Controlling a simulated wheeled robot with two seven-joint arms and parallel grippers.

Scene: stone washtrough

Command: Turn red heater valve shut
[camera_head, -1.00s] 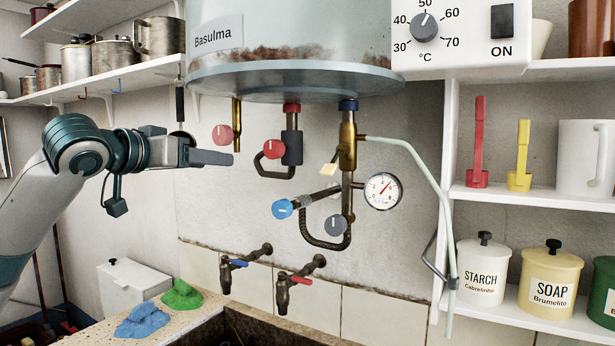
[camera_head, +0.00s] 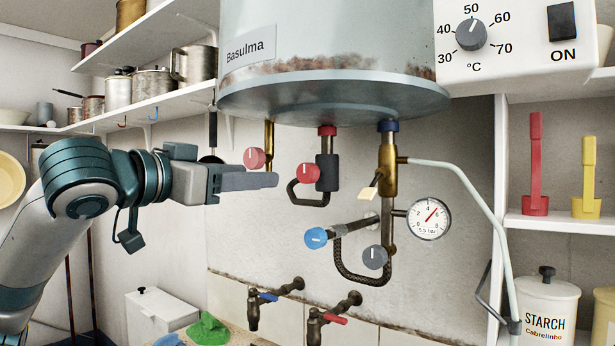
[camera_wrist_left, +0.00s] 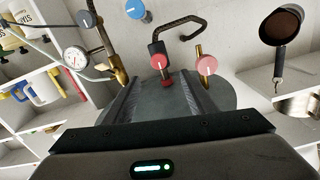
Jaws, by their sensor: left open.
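Two red knobs hang under the heater tank (camera_head: 335,95). The brighter red knob (camera_head: 307,173) is on the pipe with the red collar, and a paler red knob (camera_head: 254,158) is on a thin brass pipe to its left. Each has a white mark line. My left gripper (camera_head: 274,180) points right, its tips in the picture just below the paler knob and left of the brighter one. In the left wrist view my open gripper (camera_wrist_left: 162,77) has the brighter knob (camera_wrist_left: 159,61) just beyond its tips and the paler knob (camera_wrist_left: 207,65) to the right. No contact is visible.
A blue knob (camera_head: 316,238), a grey knob (camera_head: 375,257) and a pressure gauge (camera_head: 429,218) sit lower right on the piping. Two taps (camera_head: 315,325) project from the wall below. Shelves with pots (camera_head: 152,87) stand left, and shelves with jars (camera_head: 547,305) right.

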